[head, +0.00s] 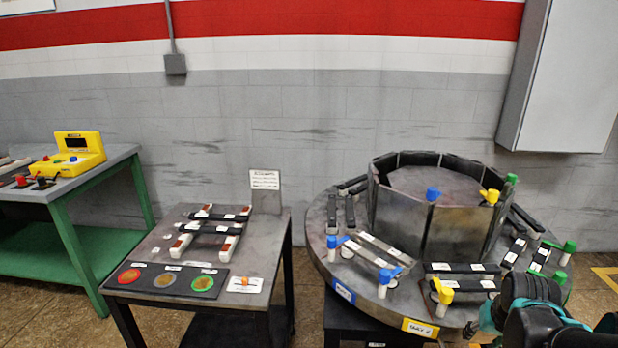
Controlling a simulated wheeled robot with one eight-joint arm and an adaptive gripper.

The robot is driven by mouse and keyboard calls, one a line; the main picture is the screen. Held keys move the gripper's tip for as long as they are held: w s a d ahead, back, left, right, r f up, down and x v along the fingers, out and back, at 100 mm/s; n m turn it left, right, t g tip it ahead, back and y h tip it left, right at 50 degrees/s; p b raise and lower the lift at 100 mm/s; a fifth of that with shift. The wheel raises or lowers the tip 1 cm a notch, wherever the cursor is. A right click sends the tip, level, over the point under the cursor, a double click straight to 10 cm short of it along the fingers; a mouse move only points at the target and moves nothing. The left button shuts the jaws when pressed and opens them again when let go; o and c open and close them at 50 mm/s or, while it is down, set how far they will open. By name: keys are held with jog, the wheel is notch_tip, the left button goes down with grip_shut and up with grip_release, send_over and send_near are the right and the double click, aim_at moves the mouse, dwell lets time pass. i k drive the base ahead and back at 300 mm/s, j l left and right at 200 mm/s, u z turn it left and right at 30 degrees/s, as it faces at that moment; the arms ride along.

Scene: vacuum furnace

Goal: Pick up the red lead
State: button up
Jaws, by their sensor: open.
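A small red lead end (21,181) lies on the left bench, near the front of its top at the left edge of the picture. A black lead end (42,183) lies just right of it. A yellow meter (75,153) with a dark screen and coloured knobs stands behind them. The leads are small here, and I cannot make out their cables clearly. Black and teal parts of my arm show at the lower right, in front of the round table and far from the red lead. I cannot make out any gripper fingers there.
The left bench (118,160) has a grey top and green frame. A smaller table (160,252) holds bars, coloured discs and a sign (265,180). A round table (408,310) with a panelled ring and coloured clamps stands right. Some floor shows between bench and small table.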

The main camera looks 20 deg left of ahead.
aim_at(21, 180)
jog(key=u, duration=2.55)
jog(key=i+j+u, duration=0.1)
jog(key=i+u, duration=0.4)
jog(key=i, duration=1.6)
jog(key=i+z, duration=0.15)
jog(key=i, duration=0.65)
jog(key=j, duration=0.1)
